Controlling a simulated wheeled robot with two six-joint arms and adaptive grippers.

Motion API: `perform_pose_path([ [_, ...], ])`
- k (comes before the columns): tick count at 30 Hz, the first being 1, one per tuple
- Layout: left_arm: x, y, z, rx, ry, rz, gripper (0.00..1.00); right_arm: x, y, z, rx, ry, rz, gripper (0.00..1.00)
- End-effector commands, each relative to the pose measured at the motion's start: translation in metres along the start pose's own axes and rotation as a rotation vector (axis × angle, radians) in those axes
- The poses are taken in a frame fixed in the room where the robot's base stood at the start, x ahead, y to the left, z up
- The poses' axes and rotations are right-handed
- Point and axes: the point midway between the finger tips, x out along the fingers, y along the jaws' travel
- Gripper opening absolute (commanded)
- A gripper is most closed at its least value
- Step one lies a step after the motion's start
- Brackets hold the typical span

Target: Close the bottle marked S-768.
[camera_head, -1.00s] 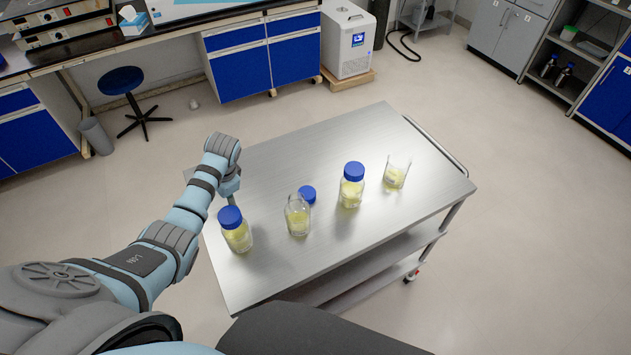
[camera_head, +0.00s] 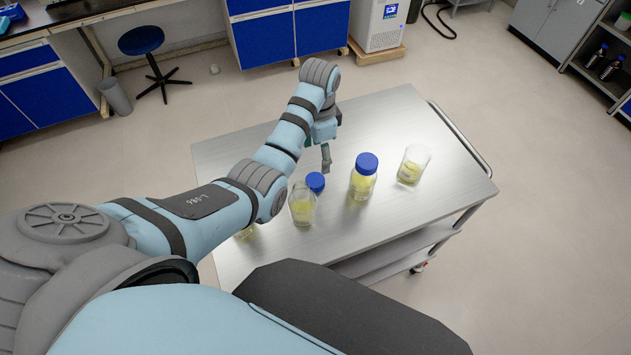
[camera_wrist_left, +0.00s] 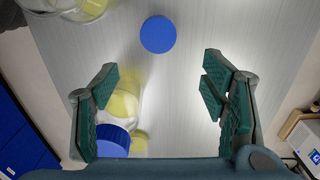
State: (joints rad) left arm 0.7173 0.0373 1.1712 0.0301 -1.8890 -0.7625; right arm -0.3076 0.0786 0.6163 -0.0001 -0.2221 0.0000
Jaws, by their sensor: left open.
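An open glass bottle (camera_head: 302,208) with yellow liquid stands on the steel cart; its label cannot be read. A loose blue cap (camera_head: 315,182) lies just behind it. My left gripper (camera_head: 326,162) is above the cart, behind and slightly right of the cap. In the left wrist view the left gripper (camera_wrist_left: 158,82) is open and empty. The cap (camera_wrist_left: 158,34) lies ahead of the fingers, roughly centred between them. Part of what looks like the open bottle (camera_wrist_left: 70,8) shows at the top left. My right gripper is not seen.
A blue-capped bottle (camera_head: 361,184) stands right of the cap; it appears beside the left finger (camera_wrist_left: 113,138). An open glass vessel (camera_head: 411,168) stands farther right. Another bottle (camera_head: 244,232) is mostly hidden by my left arm. The cart's (camera_head: 235,155) back left is clear.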

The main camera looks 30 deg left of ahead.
Motion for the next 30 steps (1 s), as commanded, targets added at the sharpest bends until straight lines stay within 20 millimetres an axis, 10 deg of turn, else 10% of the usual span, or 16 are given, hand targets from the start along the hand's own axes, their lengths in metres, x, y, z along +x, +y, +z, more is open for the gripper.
perform_pose_path([
  [6, 0.043, 0.000, 0.002, -0.003, -0.002, 0.001, 0.66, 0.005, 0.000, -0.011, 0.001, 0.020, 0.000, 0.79],
  [20, 0.054, 0.000, 0.003, -0.004, -0.001, 0.000, 0.66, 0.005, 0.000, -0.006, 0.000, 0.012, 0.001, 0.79],
  [30, 0.102, 0.005, 0.008, -0.004, -0.001, 0.001, 0.66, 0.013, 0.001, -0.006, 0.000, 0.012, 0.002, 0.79],
])
